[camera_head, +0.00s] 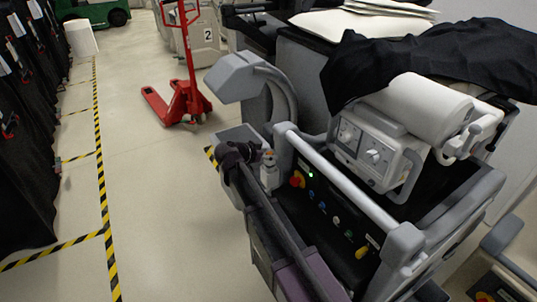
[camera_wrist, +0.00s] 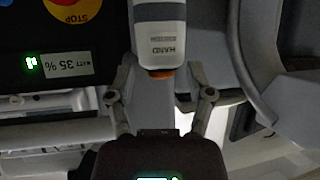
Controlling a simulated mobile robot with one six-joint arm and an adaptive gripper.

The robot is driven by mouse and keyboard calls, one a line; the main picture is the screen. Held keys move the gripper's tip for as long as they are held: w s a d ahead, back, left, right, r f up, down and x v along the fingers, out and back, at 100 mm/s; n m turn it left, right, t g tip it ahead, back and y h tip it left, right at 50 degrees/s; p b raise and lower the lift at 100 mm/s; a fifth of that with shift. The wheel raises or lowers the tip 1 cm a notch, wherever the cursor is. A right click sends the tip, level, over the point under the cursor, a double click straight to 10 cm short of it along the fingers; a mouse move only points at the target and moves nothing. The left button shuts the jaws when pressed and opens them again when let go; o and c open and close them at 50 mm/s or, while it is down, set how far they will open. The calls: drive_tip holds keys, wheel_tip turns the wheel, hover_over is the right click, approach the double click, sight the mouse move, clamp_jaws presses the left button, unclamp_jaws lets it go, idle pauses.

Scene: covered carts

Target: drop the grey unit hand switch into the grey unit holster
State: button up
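The grey unit hand switch (camera_wrist: 159,30) is a pale handle with a grey band lettered HAND and an orange end toward my gripper. In the head view the hand switch (camera_head: 269,174) looks upright beside the grey unit's (camera_head: 375,145) left front corner, orange end up. My gripper (camera_wrist: 161,70) has one fingertip on each side of the switch near its orange end and looks shut on it. In the head view my dark gripper (camera_head: 255,155) reaches it from the left. I cannot make out the holster, or whether the switch's far end is in it.
A pale handle bar (camera_head: 340,180) and a control panel (camera_head: 335,215) with a red-yellow stop knob (camera_head: 297,179) lie close right of the switch. A grey curved arm (camera_head: 250,80) rises behind. A red pallet jack (camera_head: 183,95) stands farther back. The floor at left is clear.

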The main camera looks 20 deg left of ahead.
drive_tip(key=shift+r, duration=0.2)
idle(0.4)
drive_tip(key=shift+r+p, duration=0.65)
drive_tip(key=shift+p, duration=0.2)
drive_tip(key=p+v, duration=0.5)
drive_tip(key=v, duration=0.7)
drive_tip(key=shift+f, duration=0.2)
drive_tip(key=shift+s, duration=0.1)
